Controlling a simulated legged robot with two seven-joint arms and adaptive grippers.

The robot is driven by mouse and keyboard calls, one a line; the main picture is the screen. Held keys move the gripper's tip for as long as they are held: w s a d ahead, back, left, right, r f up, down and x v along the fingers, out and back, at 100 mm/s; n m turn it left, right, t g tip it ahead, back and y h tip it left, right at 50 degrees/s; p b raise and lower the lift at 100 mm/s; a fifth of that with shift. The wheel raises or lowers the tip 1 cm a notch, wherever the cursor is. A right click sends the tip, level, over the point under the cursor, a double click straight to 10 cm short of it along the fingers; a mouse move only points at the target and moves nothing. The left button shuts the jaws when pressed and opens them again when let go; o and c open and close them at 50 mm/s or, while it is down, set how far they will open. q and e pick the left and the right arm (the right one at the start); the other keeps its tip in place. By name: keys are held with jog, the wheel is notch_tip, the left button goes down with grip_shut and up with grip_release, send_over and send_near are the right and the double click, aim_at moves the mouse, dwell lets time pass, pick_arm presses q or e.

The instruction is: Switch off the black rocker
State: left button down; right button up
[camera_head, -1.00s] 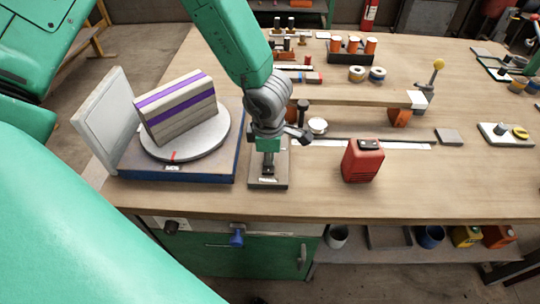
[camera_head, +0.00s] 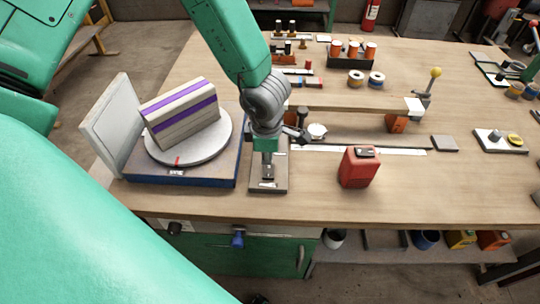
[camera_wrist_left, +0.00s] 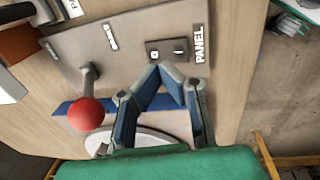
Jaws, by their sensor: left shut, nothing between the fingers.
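The black rocker (camera_wrist_left: 167,49) sits on a grey plate (camera_wrist_left: 120,42) in the left wrist view, beside a white "PANEL" label. It bears an O mark and a bar mark; I cannot tell which side is pressed. A lever with a red ball (camera_wrist_left: 86,114) stands on the same plate. My left gripper (camera_wrist_left: 160,70) is shut and empty, its fingertips at the rocker's near edge in the picture; contact is unclear. In the head view my left gripper (camera_head: 267,173) points down over the plate (camera_head: 268,187), and the rocker is hidden or too small to make out.
Left of the plate, a round turntable (camera_head: 215,150) carries a striped block (camera_head: 182,114), with a pale upright panel (camera_head: 110,125) beside it. A red canister (camera_head: 359,168) stands to the right.

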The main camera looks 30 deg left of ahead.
aim_at(269, 167)
pick_arm(q)
notch_tip(269, 167, up, 2)
jog(key=shift+w+a+p, duration=0.1)
jog(key=shift+p, duration=0.5)
notch_tip(269, 167, up, 9)
jog(key=w+p, duration=0.1)
jog(key=shift+a, duration=0.35)
pick_arm(e)
notch_tip(269, 167, up, 4)
jog(key=shift+w+f, duration=0.1)
jog(key=shift+f, duration=0.05)
pick_arm(q)
jog(key=shift+d, duration=0.25)
pick_arm(e)
jog(key=shift+d, duration=0.25)
jog(key=shift+f, duration=0.1)
